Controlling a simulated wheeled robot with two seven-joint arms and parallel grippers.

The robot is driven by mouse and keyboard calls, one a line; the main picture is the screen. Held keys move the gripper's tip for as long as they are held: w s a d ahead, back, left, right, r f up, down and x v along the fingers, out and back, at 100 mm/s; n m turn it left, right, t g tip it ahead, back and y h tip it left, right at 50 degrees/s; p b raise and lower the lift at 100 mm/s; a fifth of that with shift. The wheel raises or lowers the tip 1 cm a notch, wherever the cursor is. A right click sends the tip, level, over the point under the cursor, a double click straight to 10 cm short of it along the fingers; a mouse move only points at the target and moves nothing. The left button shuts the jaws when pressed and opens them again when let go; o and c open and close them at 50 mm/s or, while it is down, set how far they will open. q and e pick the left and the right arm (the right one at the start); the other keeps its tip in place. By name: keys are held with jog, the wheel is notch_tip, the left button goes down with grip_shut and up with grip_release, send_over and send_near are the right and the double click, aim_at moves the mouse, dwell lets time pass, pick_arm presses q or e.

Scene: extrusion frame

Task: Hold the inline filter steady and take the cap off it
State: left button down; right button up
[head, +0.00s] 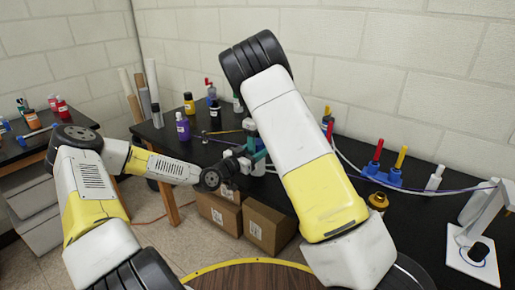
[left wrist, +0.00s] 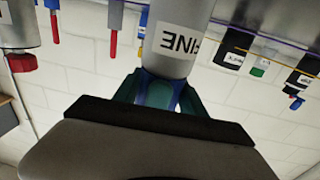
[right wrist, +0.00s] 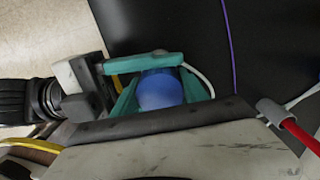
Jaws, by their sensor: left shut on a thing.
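The inline filter (left wrist: 178,45) is a grey cylinder with a white label reading FINE, upside down in the left wrist view. My left gripper (left wrist: 170,92) is shut on it, with teal fingers on both sides. The blue cap (right wrist: 160,90) shows in the right wrist view, between the teal fingers of my right gripper (right wrist: 162,100). Whether those fingers press on the cap is not clear. In the head view, my left gripper (head: 258,157) shows teal beside the right forearm; that forearm partly hides the filter and my right gripper.
The black table (head: 400,212) carries a blue holder (head: 382,176) with red and yellow upright parts, a brass-coloured fitting (head: 377,200) and a white stand (head: 470,245). A purple bottle (head: 182,128) stands at the back left. Cardboard boxes (head: 268,226) sit on the floor below.

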jog(key=c, duration=0.4)
jog(key=n, duration=0.3)
jog(key=o, duration=1.5)
pick_arm(q)
jog(key=shift+f, duration=0.15)
pick_arm(e)
jog(key=shift+r, duration=2.4)
pick_arm(q)
jog(key=c, duration=0.6)
grip_release()
pick_arm(e)
jog(key=shift+f, duration=0.1)
